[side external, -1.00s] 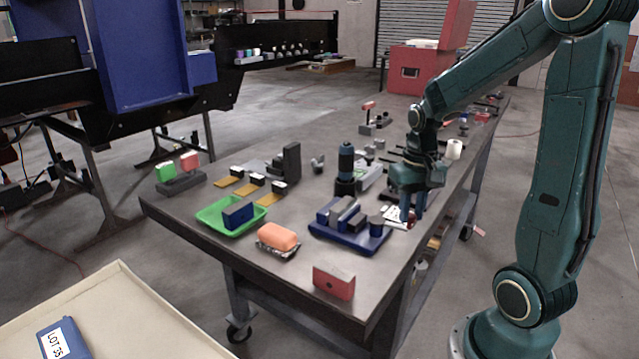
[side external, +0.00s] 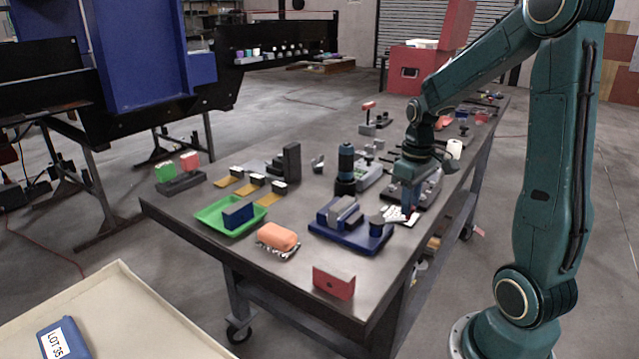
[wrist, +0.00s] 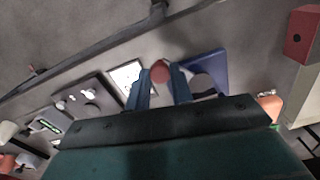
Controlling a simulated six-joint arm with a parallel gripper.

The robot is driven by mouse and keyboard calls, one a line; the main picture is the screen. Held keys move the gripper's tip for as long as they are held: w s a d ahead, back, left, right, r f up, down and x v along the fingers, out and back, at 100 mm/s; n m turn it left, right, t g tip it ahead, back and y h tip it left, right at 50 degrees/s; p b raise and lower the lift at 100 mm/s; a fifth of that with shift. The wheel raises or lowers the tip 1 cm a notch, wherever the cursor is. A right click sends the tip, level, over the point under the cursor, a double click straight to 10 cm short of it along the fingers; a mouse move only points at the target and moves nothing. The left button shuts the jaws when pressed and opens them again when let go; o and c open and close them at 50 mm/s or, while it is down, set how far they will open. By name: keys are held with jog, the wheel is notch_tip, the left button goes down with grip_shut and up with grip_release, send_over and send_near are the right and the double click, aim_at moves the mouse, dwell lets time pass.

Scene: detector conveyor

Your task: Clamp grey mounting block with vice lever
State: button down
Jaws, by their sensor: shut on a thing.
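The vice has a blue base (side external: 340,240) near the table's front right. A grey mounting block (side external: 343,209) sits on it between a blue jaw (side external: 322,215) and a darker grey jaw. A dark round post (side external: 377,225) stands at its right end. My gripper (side external: 409,210) is low, just right of the vice. In the wrist view my gripper (wrist: 160,75) has its two blue fingers around a round red knob (wrist: 160,70), apparently the lever's end. The blue base (wrist: 215,62) lies right of the fingers there. The lever's shaft is mostly hidden.
A white card (side external: 393,213) lies beside the fingers. A black-and-blue cylinder (side external: 346,165) stands behind the vice. A green tray (side external: 205,218), an orange lump (side external: 277,237) and a red block (side external: 333,283) lie at the front. Bare tabletop lies between them.

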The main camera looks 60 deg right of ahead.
jog(key=shift+w+d, duration=0.1)
jog(key=shift+d, duration=0.05)
jog(key=c, duration=1.2)
grip_release()
jog(key=shift+c, duration=0.2)
jog(key=shift+r, duration=0.1)
notch_tip(320, 180, up, 14)
jog(key=s+a+f+n+t, duration=0.1)
jog(key=s+a, duration=0.3)
jog(key=a, duration=0.6)
jog(key=s+a+f+t, duration=0.1)
jog(key=s+a+t, duration=0.3)
jog(key=a, duration=0.6)
jog(key=shift+f+n+t, duration=0.15)
jog(key=shift+n+t, duration=0.15)
jog(key=shift+n, duration=0.1)
